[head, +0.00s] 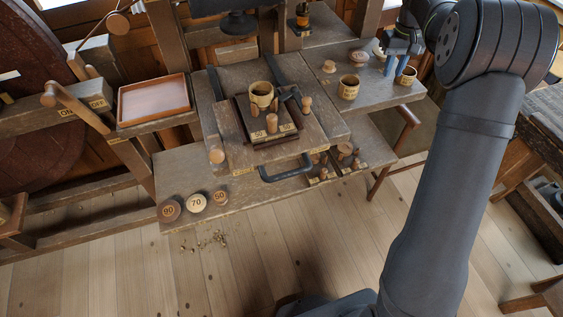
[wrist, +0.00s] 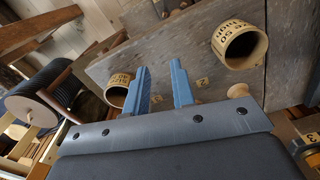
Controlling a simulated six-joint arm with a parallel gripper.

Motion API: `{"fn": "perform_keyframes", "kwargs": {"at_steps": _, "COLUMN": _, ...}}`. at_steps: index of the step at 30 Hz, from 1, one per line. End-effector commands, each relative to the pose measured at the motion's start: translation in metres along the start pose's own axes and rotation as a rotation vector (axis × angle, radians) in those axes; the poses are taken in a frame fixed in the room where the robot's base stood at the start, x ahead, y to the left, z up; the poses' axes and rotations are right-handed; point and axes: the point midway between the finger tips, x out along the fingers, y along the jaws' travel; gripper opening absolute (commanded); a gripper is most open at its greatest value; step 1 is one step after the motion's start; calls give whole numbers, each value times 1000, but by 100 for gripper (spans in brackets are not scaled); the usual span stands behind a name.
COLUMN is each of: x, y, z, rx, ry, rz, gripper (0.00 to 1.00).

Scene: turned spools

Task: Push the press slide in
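The press slide (head: 235,152) is a thick wooden board carrying a dark plate, lying between two dark rails (head: 215,84) on the bench. It sits forward of the dark press head (head: 238,24), at the front end of the rails. A dark U-shaped handle (head: 287,171) shows at its front edge. A labelled cup (head: 261,94) and several turned wooden pieces stand on it. My gripper (head: 395,67) is over the right side shelf, well right of the slide. Its blue fingers (wrist: 161,88) are apart with nothing visible between them. The slide is not recognisable in the wrist view.
A labelled cup (head: 349,87) and a small wooden knob (head: 329,66) stand on the right shelf; another cup (head: 406,76) is close beside my fingers. A shallow tray (head: 153,99) lies left. Numbered discs (head: 196,202) lie on the lower front ledge. The floor in front is mostly clear.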

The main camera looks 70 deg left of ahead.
Motion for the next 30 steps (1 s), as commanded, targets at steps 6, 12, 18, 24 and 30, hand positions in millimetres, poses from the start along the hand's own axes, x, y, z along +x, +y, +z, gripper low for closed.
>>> {"fn": "perform_keyframes", "kwargs": {"at_steps": 6, "x": 23, "y": 2, "z": 27, "rx": 165, "ry": -57, "rz": -85, "gripper": 0}}
{"fn": "perform_keyframes", "kwargs": {"at_steps": 12, "x": 75, "y": -9, "z": 107, "rx": 699, "ry": -280, "rz": -323, "gripper": 0}}
{"fn": "perform_keyframes", "kwargs": {"at_steps": 18, "x": 103, "y": -37, "z": 185, "rx": 1293, "ry": -617, "rz": -534, "gripper": 0}}
{"fn": "perform_keyframes", "kwargs": {"at_steps": 24, "x": 106, "y": -70, "z": 246, "rx": 1837, "ry": -1068, "rz": -682, "gripper": 0}}
{"fn": "perform_keyframes", "kwargs": {"at_steps": 30, "x": 92, "y": -98, "z": 290, "rx": 2259, "ry": -1659, "rz": -759, "gripper": 0}}
